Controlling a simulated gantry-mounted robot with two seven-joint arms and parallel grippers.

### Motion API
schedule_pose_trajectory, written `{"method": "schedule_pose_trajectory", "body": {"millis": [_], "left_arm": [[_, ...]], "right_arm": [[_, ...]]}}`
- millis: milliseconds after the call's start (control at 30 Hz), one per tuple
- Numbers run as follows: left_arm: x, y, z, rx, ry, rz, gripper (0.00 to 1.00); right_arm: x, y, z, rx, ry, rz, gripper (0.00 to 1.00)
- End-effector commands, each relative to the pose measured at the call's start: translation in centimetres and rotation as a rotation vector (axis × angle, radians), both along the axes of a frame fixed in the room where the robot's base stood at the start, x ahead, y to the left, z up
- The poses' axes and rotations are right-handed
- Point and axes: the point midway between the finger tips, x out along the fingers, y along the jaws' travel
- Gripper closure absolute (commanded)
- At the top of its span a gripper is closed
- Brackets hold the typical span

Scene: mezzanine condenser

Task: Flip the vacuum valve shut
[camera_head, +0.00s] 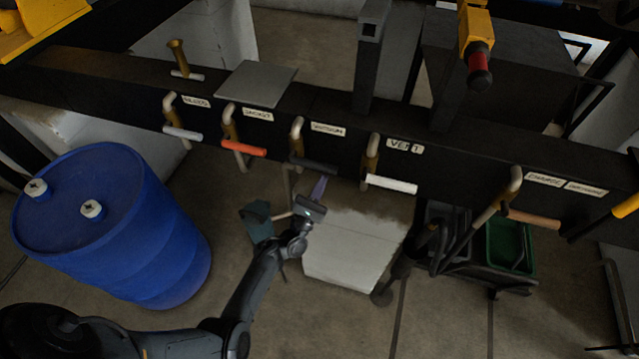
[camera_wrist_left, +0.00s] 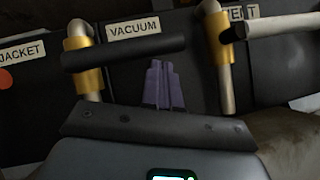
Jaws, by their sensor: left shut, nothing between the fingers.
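The vacuum valve is a brass body on a pale pipe with a black lever (camera_head: 313,163), under a label reading VACUUM (camera_head: 328,129). In the left wrist view the black lever (camera_wrist_left: 125,52) lies roughly level, crosswise to the upright pipe, and runs right from the brass body (camera_wrist_left: 87,70). My left gripper (camera_head: 319,188) is just below the lever in the head view. Its purple fingers (camera_wrist_left: 163,87) are together and empty, below the lever's right end in the wrist view. I cannot tell whether they touch it. My right gripper is not in view.
Neighbouring valves have an orange lever (camera_head: 244,147) to the left and a white lever (camera_head: 391,184) on the vent valve to the right. A blue drum (camera_head: 150,235) stands at left. A white box (camera_head: 350,255) is below. A green bin (camera_head: 505,243) is at right.

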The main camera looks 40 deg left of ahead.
Motion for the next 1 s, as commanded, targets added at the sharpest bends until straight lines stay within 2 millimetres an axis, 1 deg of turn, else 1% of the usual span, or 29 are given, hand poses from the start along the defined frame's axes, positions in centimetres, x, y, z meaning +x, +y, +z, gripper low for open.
{"method": "schedule_pose_trajectory", "body": {"millis": [33, 167, 233, 500, 600, 733, 1000], "left_arm": [[-0.1, -0.1, -1.4, 0.000, 0.004, -0.001, 1.00], [-0.4, -0.3, -3.8, -0.001, 0.008, -0.004, 1.00], [-1.6, -0.7, -4.2, -0.003, 0.010, -0.003, 1.00], [-5.7, -2.2, -7.0, -0.001, 0.010, -0.002, 1.00], [-6.8, -2.6, -7.7, -0.001, 0.009, -0.002, 1.00], [-7.7, -3.0, -8.3, -0.001, 0.010, -0.002, 1.00], [-8.3, -3.1, -8.6, -0.001, 0.008, -0.001, 1.00]], "right_arm": [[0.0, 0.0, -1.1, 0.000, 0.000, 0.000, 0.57], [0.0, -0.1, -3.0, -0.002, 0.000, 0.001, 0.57], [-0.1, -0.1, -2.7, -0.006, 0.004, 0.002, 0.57], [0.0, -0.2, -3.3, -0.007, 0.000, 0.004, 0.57], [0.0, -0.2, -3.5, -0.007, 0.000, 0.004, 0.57], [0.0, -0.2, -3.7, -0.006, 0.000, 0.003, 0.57], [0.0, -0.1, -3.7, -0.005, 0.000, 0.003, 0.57]]}}
